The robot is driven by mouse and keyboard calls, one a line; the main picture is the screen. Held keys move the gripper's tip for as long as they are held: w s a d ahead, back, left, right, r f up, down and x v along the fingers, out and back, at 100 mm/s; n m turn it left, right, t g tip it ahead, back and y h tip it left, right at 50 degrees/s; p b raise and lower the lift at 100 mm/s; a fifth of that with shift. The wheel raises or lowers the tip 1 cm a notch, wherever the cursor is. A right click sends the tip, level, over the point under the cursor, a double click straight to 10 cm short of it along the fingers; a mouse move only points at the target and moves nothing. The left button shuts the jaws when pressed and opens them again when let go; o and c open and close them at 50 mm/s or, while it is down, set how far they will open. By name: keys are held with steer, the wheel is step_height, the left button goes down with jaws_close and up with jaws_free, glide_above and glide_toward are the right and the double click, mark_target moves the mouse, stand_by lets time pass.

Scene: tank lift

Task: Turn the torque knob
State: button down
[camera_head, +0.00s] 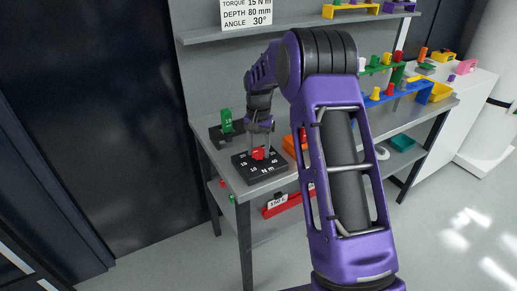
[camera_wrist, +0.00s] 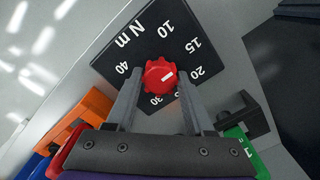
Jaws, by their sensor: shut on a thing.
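The torque knob (camera_wrist: 160,76) is red with a white pointer mark. It sits on a black dial plate (camera_wrist: 139,28) marked N m, with 10, 15, 20, 30 and 40 around it. The white mark points between the 15 and 20 side of the dial. In the head view the red knob (camera_head: 258,153) and black plate (camera_head: 262,168) are at the near-left corner of the bench. My gripper (camera_wrist: 160,88) is shut on the knob, one finger on each side, pointing down from above.
A green block (camera_head: 226,120) marked 15 stands in a black holder left of the dial. A sign (camera_head: 247,14) above reads torque 15 N m, depth 80 mm, angle 30°. A red torque tool (camera_head: 282,205) lies on the lower shelf.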

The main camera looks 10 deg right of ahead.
mark_target(259, 150)
stand_by(0.4)
steer(key=shift+c, duration=1.4)
jaws_free()
steer(key=shift+r, duration=0.1)
step_height(259, 150, up, 17)
steer(key=p, duration=0.1)
steer(key=shift+r, duration=0.15)
